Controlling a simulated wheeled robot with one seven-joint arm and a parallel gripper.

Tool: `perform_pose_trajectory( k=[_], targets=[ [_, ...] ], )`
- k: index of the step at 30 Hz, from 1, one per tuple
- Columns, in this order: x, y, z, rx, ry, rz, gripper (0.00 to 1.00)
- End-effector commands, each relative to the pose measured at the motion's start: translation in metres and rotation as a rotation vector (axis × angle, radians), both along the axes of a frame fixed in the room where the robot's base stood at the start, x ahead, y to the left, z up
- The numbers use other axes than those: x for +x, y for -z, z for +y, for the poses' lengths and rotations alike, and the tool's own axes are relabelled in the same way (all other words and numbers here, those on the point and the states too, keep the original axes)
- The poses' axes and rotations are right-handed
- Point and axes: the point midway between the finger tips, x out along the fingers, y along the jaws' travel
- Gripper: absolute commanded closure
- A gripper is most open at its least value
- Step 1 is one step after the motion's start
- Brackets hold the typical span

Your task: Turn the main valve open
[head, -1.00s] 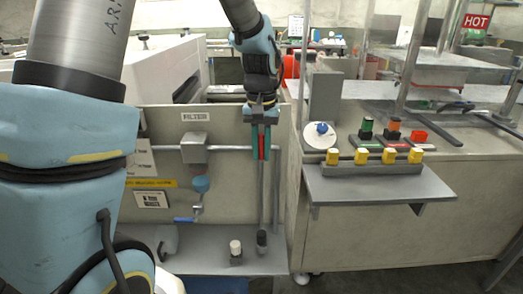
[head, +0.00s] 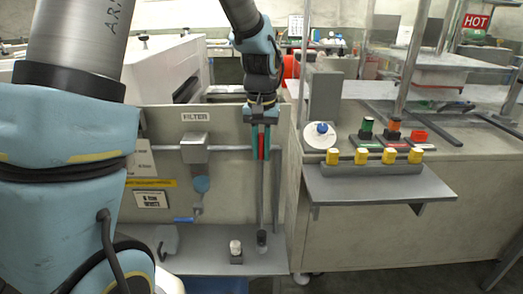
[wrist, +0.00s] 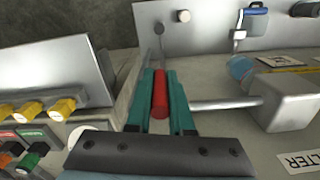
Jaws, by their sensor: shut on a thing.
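The main valve's red handle (head: 261,147) shows as an upright red bar at the right end of the horizontal pipe on the cream panel. My gripper (head: 261,156) points down at it with a teal finger on each side. In the wrist view the red handle (wrist: 160,95) lies lengthwise between the two teal fingers of my gripper (wrist: 158,76), which is shut on it.
A white-capped knob (head: 235,247) stands on the lower ledge. A shelf (head: 380,187) with yellow knobs juts out at right.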

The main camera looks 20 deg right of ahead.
Motion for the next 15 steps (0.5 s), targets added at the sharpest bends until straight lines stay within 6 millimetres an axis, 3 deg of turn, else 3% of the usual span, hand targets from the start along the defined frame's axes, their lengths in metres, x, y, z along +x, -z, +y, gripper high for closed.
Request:
perform_pose_trajectory(
  k=[8, 15],
  targets=[
    [0.002, 0.0, 0.0028, -0.062, -0.005, 0.017, 1.0],
    [0.0052, 0.0034, 0.0089, -0.218, -0.01, 0.063, 1.0]
  ],
)
